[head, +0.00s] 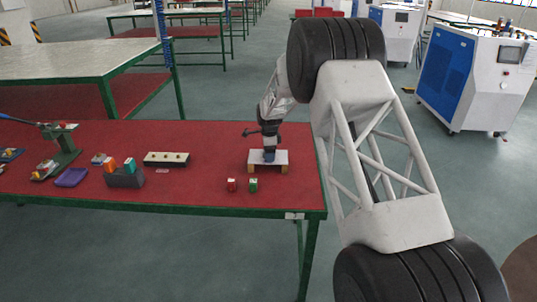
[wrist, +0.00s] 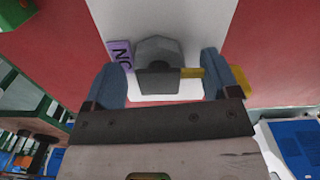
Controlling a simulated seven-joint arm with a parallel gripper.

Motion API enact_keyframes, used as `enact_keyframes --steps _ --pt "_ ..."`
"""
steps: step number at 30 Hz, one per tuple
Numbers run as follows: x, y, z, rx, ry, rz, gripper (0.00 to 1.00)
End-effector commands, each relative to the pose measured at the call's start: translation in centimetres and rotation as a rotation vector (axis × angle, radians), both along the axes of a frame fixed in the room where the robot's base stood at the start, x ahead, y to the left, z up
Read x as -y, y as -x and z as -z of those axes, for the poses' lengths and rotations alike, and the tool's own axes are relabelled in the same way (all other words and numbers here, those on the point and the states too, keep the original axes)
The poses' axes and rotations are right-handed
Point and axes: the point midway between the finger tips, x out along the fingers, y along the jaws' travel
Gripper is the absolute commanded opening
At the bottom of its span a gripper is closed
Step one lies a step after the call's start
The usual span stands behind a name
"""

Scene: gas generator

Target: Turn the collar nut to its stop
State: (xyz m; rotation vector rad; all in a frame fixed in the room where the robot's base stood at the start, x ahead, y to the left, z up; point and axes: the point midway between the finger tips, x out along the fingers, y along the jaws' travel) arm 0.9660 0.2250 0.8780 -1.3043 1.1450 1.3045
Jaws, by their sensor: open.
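The collar nut (wrist: 157,48) looks like a grey, many-sided piece on a white plate (wrist: 185,20). A yellow bar (wrist: 190,72) sticks out from its right side and runs behind my right finger. A purple label (wrist: 119,54) with letters lies to its left. My gripper (wrist: 165,65) is open, with one blue finger on each side of the nut. Gaps show between the fingers and the nut's faces. In the head view my gripper (head: 269,152) points down over the white plate (head: 281,157), hiding the nut there.
A red block (head: 231,185) and a green block (head: 253,185) stand in front of the plate on the red table (head: 190,208). A holed board (head: 167,159), a dark holder (head: 125,177) and a purple tray (head: 71,177) are to the left.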

Motion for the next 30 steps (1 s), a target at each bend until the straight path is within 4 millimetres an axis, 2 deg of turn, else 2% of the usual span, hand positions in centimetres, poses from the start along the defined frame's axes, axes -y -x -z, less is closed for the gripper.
enact_keyframes --steps 5,24,30 --pt "0.0 0.0 -0.6 0.001 0.000 0.000 0.81" --pt "0.0 0.0 -5.8 0.001 0.000 0.000 0.81" --pt "0.0 0.0 -6.9 0.001 0.000 0.000 0.81"
